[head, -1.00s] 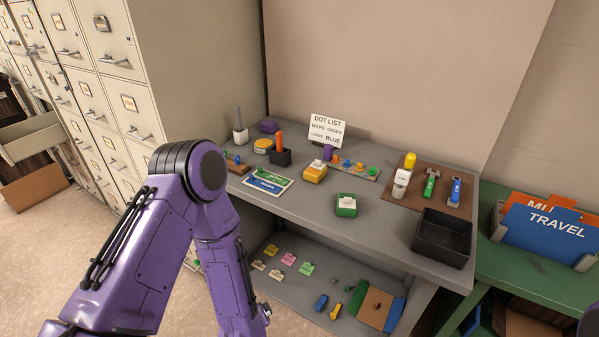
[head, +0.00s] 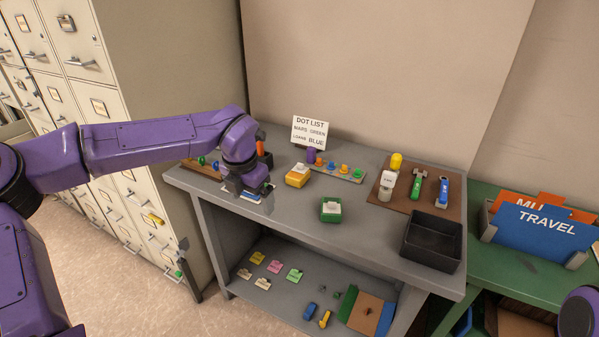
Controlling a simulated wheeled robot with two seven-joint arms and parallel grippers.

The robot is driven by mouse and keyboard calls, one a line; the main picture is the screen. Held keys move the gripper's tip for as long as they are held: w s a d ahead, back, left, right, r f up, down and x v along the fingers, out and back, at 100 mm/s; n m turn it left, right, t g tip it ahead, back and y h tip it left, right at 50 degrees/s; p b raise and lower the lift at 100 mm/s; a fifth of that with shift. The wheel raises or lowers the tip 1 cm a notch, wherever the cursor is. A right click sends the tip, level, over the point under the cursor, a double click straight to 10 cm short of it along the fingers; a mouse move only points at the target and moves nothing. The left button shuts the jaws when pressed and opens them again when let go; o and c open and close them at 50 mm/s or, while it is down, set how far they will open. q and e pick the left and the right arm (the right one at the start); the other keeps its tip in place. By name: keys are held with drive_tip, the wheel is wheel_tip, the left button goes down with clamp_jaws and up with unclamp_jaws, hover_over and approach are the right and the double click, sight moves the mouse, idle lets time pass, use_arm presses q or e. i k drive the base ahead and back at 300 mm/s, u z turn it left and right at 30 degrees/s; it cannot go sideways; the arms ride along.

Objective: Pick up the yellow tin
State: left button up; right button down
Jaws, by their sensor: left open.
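The yellow tin, a low round tin with a pale label in the earlier head view, is now hidden behind my left wrist. My left gripper (head: 260,198) is open and points down over the front left of the grey table (head: 345,230). Its fingertips are small and dark against the green and blue cards (head: 242,194) below it. I cannot tell whether they touch the cards. My right gripper is out of view.
A black cup with an orange marker (head: 261,138) stands behind the left wrist. A yellow box (head: 298,175), a green box (head: 330,209), a card sign (head: 311,132) and a black tray (head: 432,240) are to the right. Clear tabletop lies around the green box.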

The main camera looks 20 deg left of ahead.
sight(298, 180)
drive_tip(key=i, duration=0.85)
